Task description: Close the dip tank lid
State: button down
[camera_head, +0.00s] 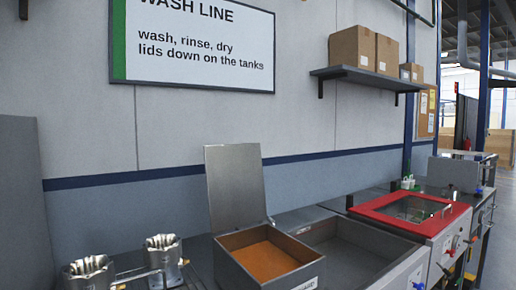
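A square steel tank (262,262) with orange-brown contents stands at the bottom centre; I take it to be the dip tank. Its flat grey lid (235,186) stands open, nearly upright and leaning slightly back, at the tank's rear edge. A label on the tank's front is cut off by the picture's bottom edge. My gripper is not in view.
Two shiny fluted metal housings (162,252) stand at the lower left beside brass-coloured fittings. An open steel basin (345,255) is right of the tank, then a red-framed unit (412,208) with a window. A wall shelf (367,78) holds cardboard boxes.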

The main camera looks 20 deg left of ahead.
aim_at(234, 180)
jog(key=u, duration=0.15)
jog(key=i, duration=0.7)
jog(key=u, duration=0.85)
jog(key=i, duration=0.5)
jog(key=u, duration=0.5)
